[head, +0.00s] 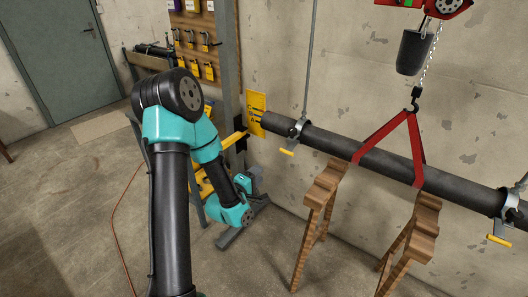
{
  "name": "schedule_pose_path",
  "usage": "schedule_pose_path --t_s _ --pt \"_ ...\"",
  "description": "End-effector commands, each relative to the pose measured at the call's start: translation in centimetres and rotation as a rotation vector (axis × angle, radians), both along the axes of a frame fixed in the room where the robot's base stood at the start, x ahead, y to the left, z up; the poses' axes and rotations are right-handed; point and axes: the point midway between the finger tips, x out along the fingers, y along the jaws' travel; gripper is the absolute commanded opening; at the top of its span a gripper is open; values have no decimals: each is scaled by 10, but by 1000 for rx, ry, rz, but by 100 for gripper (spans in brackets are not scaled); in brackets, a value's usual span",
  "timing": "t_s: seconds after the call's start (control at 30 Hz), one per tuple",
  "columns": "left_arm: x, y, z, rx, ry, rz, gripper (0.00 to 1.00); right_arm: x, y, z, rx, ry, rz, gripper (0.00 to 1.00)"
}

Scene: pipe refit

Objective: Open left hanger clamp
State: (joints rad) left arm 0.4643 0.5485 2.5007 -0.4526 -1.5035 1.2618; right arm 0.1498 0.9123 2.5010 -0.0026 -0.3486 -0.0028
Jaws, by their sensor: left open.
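The left hanger clamp (297,129) is a grey metal ring around the dark pipe (380,161) near its left end, hung from a thin rod. Its yellow handle (287,152) sticks out below the pipe, toward the left. The ring appears closed, but its latch is too small to make out. My left gripper (249,180) is at the end of my teal and black arm, below and left of the clamp and apart from it. It is open; its fingertips are small and partly hidden by my wrist. My right gripper is out of view.
A red sling (417,150) on a chain hoist hook (415,94) loops the pipe. Two wooden stands (318,208) are below it. A right hanger clamp (509,204) with a yellow handle is at the right edge. A grey post (229,70) and tool board stand left.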

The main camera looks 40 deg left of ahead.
Motion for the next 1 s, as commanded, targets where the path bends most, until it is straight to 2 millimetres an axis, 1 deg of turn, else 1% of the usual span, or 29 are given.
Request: schedule_pose_path --t_s 0.3,0.47,0.67,1.0 --pt "1 0 0 -1 0 0 41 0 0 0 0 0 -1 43" --pt "9 0 -1 1 0 -1 41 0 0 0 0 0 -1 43" --pt "34 0 0 2 -1 -2 41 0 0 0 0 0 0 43" --pt "92 1 1 2 -1 -2 41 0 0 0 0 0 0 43"
